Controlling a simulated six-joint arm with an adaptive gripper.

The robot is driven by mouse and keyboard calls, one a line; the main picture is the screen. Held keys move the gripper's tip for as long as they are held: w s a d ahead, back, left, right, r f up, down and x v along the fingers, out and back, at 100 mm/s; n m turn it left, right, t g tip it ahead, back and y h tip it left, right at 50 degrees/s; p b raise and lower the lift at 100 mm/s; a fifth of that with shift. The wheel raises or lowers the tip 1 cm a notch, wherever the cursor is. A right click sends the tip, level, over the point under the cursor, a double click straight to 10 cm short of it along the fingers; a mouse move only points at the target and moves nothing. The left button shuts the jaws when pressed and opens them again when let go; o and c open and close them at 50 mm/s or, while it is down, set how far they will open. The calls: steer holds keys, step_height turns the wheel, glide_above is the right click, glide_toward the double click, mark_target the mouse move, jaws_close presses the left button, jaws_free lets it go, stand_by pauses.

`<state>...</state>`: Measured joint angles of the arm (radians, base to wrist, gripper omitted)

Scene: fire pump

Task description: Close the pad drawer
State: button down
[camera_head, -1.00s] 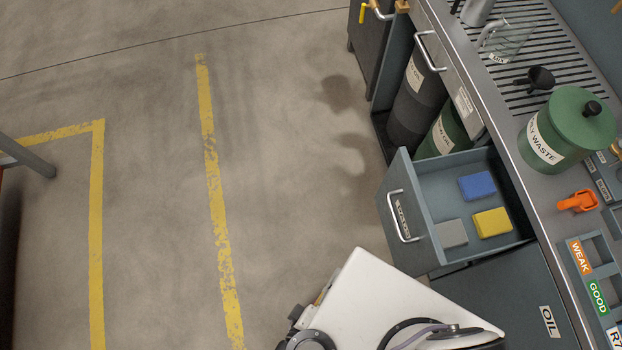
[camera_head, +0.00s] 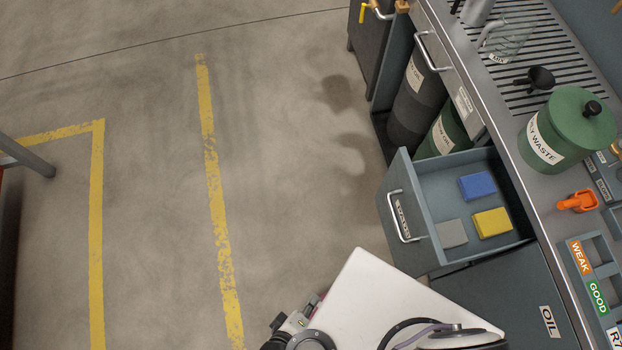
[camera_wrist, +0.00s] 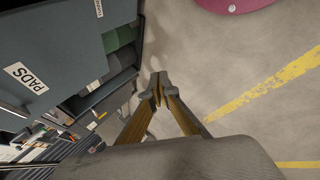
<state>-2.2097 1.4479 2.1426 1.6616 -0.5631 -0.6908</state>
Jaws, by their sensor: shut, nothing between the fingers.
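The pad drawer (camera_head: 417,205) stands pulled out of the bench in the head view, with a silver handle (camera_head: 400,215) on its front. A blue pad (camera_head: 477,186), a yellow pad (camera_head: 492,222) and a grey pad (camera_head: 451,233) lie inside. In the wrist view, a blue-grey panel (camera_wrist: 60,45) with a PADS label (camera_wrist: 25,78) is at the left. My gripper (camera_wrist: 158,80) is shut and empty, to the right of that panel and apart from it, over the floor.
The OIL cabinet (camera_head: 505,290) is below and beside the drawer. A green drum (camera_head: 446,132) and a dark drum (camera_head: 413,105) stand under the bench. A green waste can (camera_head: 570,130) and an orange item (camera_head: 577,201) stand on top. The floor left of the drawer is clear.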

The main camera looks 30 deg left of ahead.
steer(key=shift+s, duration=0.2)
steer(key=shift+w, duration=0.1)
stand_by(0.4)
steer(key=w+a+m+t+h, duration=0.1)
steer(key=w+a+m, duration=0.2)
steer(key=w+m, duration=0.3)
steer(key=w+a+r+m+t+h, duration=0.1)
steer(key=w+a+m+h, duration=0.15)
steer(key=w+m, duration=0.45)
steer(key=w+a+m+t+h, duration=0.1)
steer(key=w+a+m, duration=0.3)
steer(key=w+m, duration=0.2)
steer(key=w+r+m+t+h, duration=0.1)
steer(key=w+r+m+h, duration=0.2)
steer(key=r+m+h, duration=0.5)
step_height(320, 180, up, 6)
steer(key=m, duration=1.5)
steer(key=shift+d+m, duration=0.3)
steer(key=shift+w, duration=0.1)
